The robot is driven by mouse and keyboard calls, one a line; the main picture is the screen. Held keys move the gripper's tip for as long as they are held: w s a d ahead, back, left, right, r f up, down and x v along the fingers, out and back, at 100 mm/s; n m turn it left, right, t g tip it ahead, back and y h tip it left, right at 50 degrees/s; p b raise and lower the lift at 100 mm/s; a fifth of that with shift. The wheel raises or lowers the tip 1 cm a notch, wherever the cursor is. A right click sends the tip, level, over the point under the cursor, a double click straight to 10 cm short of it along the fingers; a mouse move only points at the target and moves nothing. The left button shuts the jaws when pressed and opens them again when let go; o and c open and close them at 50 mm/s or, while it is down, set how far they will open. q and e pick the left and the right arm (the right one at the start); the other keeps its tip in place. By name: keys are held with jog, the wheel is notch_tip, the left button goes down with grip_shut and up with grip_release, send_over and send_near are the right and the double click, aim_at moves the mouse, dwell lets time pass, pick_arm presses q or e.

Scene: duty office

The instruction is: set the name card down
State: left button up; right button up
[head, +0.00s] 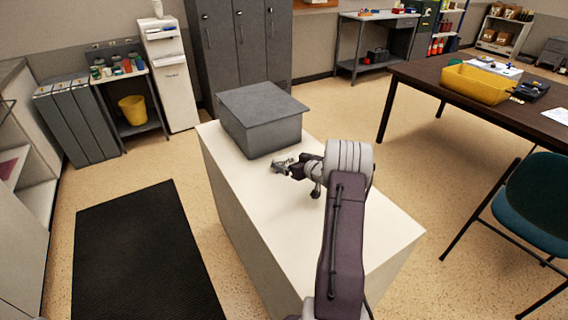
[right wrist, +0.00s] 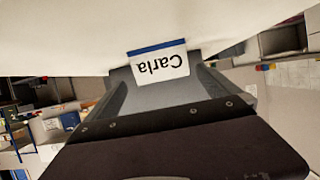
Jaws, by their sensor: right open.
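The name card (right wrist: 158,62) is white with a blue stripe and reads "Carla", upside down in the right wrist view. It stands at the white counter top (head: 335,215), between the fingertips of my right gripper (head: 281,166). The gripper is open around the card, low over the counter in front of the grey box. I cannot tell whether a finger still touches the card. In the head view the card cannot be made out at the gripper. My left gripper is not in view.
A grey box (head: 262,118) stands on the far end of the counter, close beyond my right gripper. A dark mat (head: 145,255) lies on the floor to the left. A brown table (head: 425,78) with a yellow bin (head: 474,85) stands at the right.

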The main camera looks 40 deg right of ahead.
jog(key=x, duration=0.4)
jog(key=shift+w+a+b, duration=0.1)
jog(key=shift+a+b, duration=0.05)
jog(key=shift+b, duration=0.15)
jog(key=shift+w+f, duration=0.1)
jog(key=shift+w, duration=0.1)
jog(key=shift+s, duration=0.1)
jog(key=shift+c, duration=0.3)
jog(key=c, duration=1.2)
notch_tip(320, 180, up, 10)
jog(key=p, duration=0.3)
jog(key=shift+p, duration=0.3)
notch_tip(320, 180, up, 11)
jog(key=p, duration=1.1)
send_over(285, 158)
jog(key=shift+s+a+r, duration=0.1)
jog(key=shift+s+r, duration=0.1)
jog(key=shift+s, duration=0.15)
